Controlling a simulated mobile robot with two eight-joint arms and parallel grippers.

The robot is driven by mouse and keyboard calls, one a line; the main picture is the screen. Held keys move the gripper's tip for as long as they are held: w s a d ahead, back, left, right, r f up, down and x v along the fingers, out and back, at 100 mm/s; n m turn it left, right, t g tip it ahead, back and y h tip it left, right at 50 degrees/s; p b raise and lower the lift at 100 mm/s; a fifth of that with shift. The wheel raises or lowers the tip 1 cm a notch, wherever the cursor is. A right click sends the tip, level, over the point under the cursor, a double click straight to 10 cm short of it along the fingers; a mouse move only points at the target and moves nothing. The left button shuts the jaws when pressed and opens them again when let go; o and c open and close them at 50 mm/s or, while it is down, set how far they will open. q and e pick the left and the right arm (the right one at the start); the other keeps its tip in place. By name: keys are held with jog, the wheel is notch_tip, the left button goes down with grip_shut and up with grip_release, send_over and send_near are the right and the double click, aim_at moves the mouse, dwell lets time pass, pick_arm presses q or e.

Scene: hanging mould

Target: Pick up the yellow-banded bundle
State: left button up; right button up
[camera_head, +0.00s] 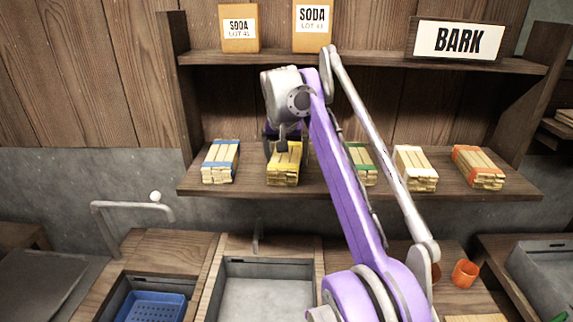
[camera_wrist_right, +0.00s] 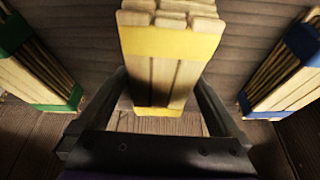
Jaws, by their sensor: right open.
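The yellow-banded bundle (camera_head: 284,166) of pale sticks lies on the lower shelf, second from the left. In the right wrist view the yellow-banded bundle (camera_wrist_right: 168,45) stretches away between the two dark fingers. My right gripper (camera_head: 284,142) is at the bundle, its lower parts partly hidden by my own arm. In the right wrist view my right gripper (camera_wrist_right: 160,100) is open, with one finger on each side of the bundle and a gap visible near the fingers. My left gripper is not in view.
A blue-banded bundle (camera_head: 221,161) lies to the left; green-banded (camera_head: 362,164), white-banded (camera_head: 414,168) and orange-banded (camera_head: 478,167) bundles lie to the right. The upper shelf (camera_head: 390,60) is overhead, carrying SODA boxes (camera_head: 239,28) and a BARK sign (camera_head: 457,40). A sink (camera_head: 265,290) is below.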

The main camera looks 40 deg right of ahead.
jog(key=shift+w, duration=0.15)
jog(key=shift+c, duration=0.9)
jog(key=c, duration=1.1)
